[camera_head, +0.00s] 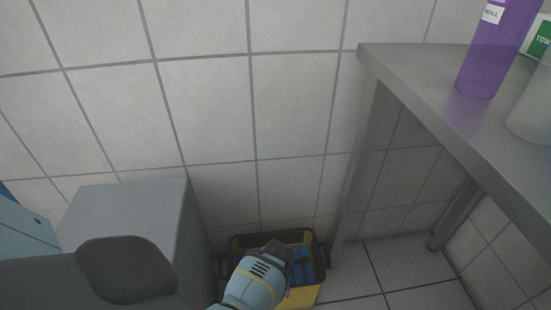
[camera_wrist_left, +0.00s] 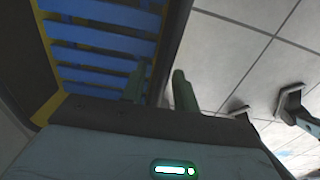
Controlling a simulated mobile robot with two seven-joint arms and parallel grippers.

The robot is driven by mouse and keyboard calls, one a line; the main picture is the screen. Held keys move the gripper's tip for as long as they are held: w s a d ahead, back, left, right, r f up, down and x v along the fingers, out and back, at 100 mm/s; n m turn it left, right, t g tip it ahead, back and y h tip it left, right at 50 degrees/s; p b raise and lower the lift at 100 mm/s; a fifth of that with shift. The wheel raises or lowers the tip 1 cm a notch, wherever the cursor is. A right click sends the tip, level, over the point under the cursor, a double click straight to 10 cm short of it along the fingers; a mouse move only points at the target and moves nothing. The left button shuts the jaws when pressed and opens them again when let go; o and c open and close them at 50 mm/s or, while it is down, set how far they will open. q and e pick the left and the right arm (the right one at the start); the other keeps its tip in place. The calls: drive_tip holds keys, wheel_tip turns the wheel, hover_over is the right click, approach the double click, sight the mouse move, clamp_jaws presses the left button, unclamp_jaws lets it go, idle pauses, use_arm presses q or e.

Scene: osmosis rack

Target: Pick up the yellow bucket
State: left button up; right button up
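The yellow bucket (camera_head: 304,297) stands on the floor by the wall, with a dark rim and a blue slatted part inside. In the left wrist view the bucket (camera_wrist_left: 170,45) fills the upper left, with its blue slats and dark rim close up. My left gripper (camera_wrist_left: 160,88) is at this rim, with its two fingers apart. One finger is over the blue slats and the other is outside the rim. In the head view my left wrist covers part of the bucket and the fingertips cannot be made out. My right gripper is not in view.
A metal table (camera_head: 400,72) stands at the right, with a purple bottle (camera_head: 492,55) and a translucent container (camera_head: 533,108) on it. Its leg (camera_head: 357,165) is close to the bucket's right side. A grey box (camera_head: 130,215) is at the left. Floor under the table is clear.

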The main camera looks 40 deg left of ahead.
use_arm(q)
wheel_tip(320, 180, down, 5)
drive_tip(key=b, duration=0.3)
clamp_jaws()
idle(1.4)
drive_tip(key=shift+w+r, duration=0.1)
drive_tip(key=shift+w, duration=0.05)
